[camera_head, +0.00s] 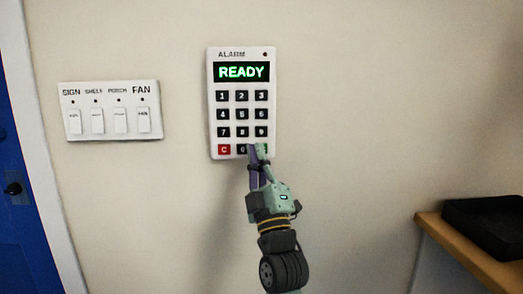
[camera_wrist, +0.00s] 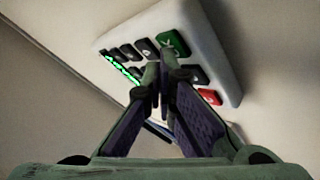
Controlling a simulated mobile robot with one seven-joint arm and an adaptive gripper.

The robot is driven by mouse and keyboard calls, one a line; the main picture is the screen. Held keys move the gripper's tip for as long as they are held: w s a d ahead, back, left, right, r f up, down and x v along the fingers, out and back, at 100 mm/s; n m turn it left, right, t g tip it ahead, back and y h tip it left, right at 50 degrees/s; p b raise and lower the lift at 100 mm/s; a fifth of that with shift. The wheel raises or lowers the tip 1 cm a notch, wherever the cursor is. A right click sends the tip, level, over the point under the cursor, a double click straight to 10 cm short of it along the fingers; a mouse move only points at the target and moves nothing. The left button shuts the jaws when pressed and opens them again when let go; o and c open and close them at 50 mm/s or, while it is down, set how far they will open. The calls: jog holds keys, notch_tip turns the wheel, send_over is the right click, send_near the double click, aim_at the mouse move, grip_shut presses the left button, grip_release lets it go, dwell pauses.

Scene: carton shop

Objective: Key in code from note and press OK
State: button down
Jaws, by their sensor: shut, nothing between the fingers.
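The white alarm keypad (camera_head: 212,100) is fixed upright on the wall, and its display (camera_head: 241,72) reads READY in green. Dark number keys stand in rows below it. The red C key (camera_head: 224,149) is at the bottom left, and my gripper mostly covers the bottom right key. My gripper (camera_head: 258,148) is shut and empty, its tips in front of the bottom row. In the wrist view the keypad (camera_wrist: 212,42) shows at a slant, with the green key (camera_wrist: 173,44) just beyond my fingertips (camera_wrist: 160,72). I cannot tell if they touch it. No note is in view.
A white switch panel (camera_head: 110,132) with labels including SIGN and FAN is left of the keypad. A blue door (camera_head: 22,225) stands at the far left. A wooden shelf (camera_head: 455,245) with a black tray (camera_head: 485,222) is at the lower right.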

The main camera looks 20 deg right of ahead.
jog(key=shift+s+a, duration=0.15)
jog(key=shift+s, duration=0.45)
jog(key=shift+s, duration=0.1)
jog(key=s, duration=0.2)
jog(key=s+a+b, duration=0.1)
jog(key=s, duration=0.1)
jog(key=shift+s+a, duration=0.15)
jog(key=shift+s, duration=0.15)
dwell(0.4)
